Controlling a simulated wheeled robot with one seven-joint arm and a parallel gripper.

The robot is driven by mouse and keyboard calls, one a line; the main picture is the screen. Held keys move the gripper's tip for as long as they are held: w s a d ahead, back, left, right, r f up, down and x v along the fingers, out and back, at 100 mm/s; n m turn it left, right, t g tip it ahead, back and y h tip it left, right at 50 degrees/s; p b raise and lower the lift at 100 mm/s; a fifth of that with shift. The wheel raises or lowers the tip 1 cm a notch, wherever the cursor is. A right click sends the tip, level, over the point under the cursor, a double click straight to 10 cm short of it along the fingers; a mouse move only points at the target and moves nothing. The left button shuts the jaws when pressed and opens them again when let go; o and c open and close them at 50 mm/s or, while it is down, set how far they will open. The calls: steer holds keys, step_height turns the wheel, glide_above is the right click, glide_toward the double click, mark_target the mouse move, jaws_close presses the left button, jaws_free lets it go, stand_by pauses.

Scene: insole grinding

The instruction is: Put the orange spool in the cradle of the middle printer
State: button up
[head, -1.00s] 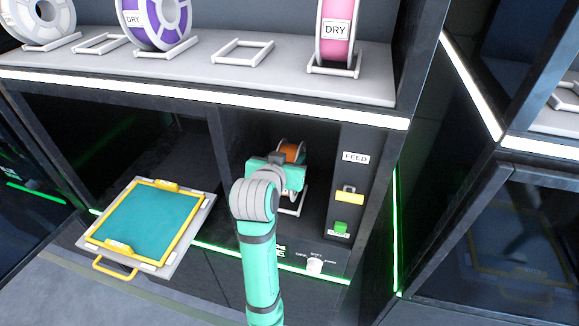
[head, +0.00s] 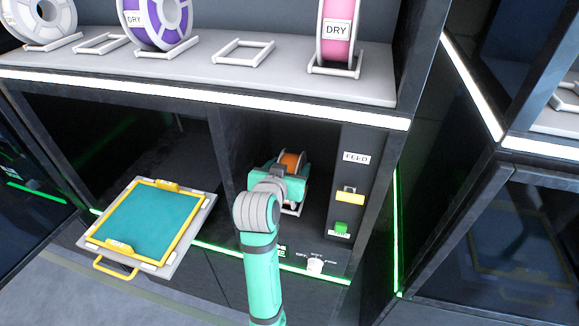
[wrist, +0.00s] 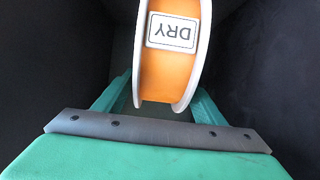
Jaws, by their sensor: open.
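The orange spool (head: 291,162) is in the right-hand bay of the middle printer (head: 228,135), upright above or on the pale cradle (head: 291,210). My gripper and arm hide most of the cradle, so I cannot tell whether the spool rests fully in it. My gripper (head: 289,179) is inside the bay at the spool's near side. In the wrist view, the spool (wrist: 168,75) has white flanges and a DRY label. My gripper (wrist: 160,102) is open there, with one finger either side of the spool and small gaps showing.
The bay's dark walls stand close on both sides. A FEED panel (head: 348,195) with yellow and green controls is on the right. A teal build plate on a pulled-out tray (head: 190,236) juts out at left. The shelf above holds purple (head: 158,20) and pink (head: 336,25) spools.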

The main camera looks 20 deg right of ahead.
steer(key=shift+r, duration=0.2)
steer(key=v, duration=1.2)
steer(key=s+a+f+n+t+y, duration=0.1)
steer(key=s+a+f+n, duration=0.15)
steer(key=f, duration=0.45)
steer(key=s+a+f+n+t+y, duration=0.1)
steer(key=s+a+f+n+y, duration=0.2)
steer(key=f, duration=0.5)
steer(key=s+a+f+n+t, duration=0.1)
steer(key=s+a+f, duration=0.1)
steer(key=s+f, duration=0.4)
steer(key=s+a+f+y, duration=0.1)
steer(key=s+a, duration=0.2)
steer(key=s, duration=0.9)
steer(key=s+a+f+t+y, duration=0.1)
steer(key=s+a+f+y, duration=0.1)
steer(key=s, duration=1)
steer(key=shift+s+a+f+y, duration=0.25)
steer(key=shift+a+f+y, duration=0.1)
steer(key=shift+a, duration=0.15)
steer(key=shift+c, duration=0.3)
